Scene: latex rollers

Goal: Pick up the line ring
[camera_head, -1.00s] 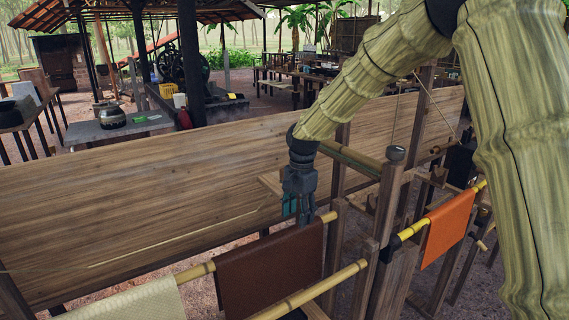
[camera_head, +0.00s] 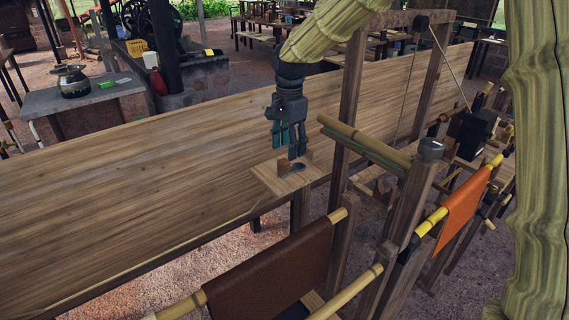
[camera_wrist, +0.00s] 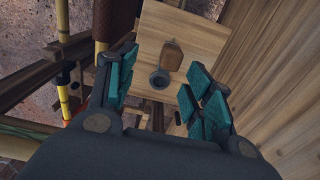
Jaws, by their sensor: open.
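A small dark ring (camera_wrist: 159,77), which looks like the line ring, lies on a small square wooden board (camera_wrist: 152,26). A brown rounded piece (camera_wrist: 172,55) is beside it. In the head view the dark ring (camera_head: 297,168) shows small on the board (camera_head: 268,181), just below my gripper (camera_head: 288,150). My gripper also shows in the wrist view (camera_wrist: 160,86), its teal-padded fingers apart and empty on either side of the ring. My fingertips are above the board; the exact gap is hard to tell.
A long plank wall (camera_head: 130,190) runs beside the board. A brown sheet (camera_head: 270,272) hangs on a bamboo pole in front, and an orange sheet (camera_head: 463,213) hangs at right. Wooden posts and a bamboo bar (camera_head: 365,140) stand close right of my gripper.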

